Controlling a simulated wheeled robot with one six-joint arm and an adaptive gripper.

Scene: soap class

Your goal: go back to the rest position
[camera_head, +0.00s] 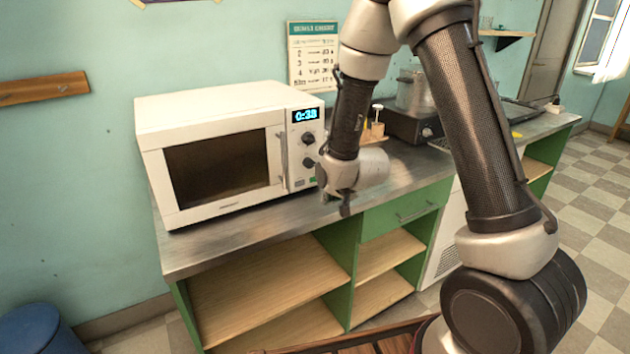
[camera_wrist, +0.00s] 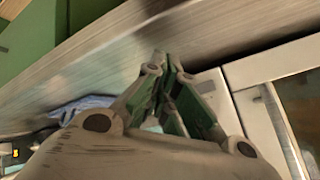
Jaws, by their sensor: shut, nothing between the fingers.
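My gripper (camera_head: 344,207) is in front of the right end of a white microwave (camera_head: 224,119), above the front edge of the counter. In the wrist view my gripper (camera_wrist: 162,62) has its fingertips together, with nothing between them. The microwave door is shut, and its display shows 0:38. Part of the microwave also shows at the right of the wrist view (camera_wrist: 258,112).
The grey counter (camera_head: 240,236) has open green-framed shelves (camera_head: 270,283) below it. A stove (camera_head: 408,124) with a pot (camera_head: 414,92) stands to the right, partly behind my arm. A blue bin (camera_head: 38,330) is at the lower left. Checkered floor (camera_head: 595,225) is clear at right.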

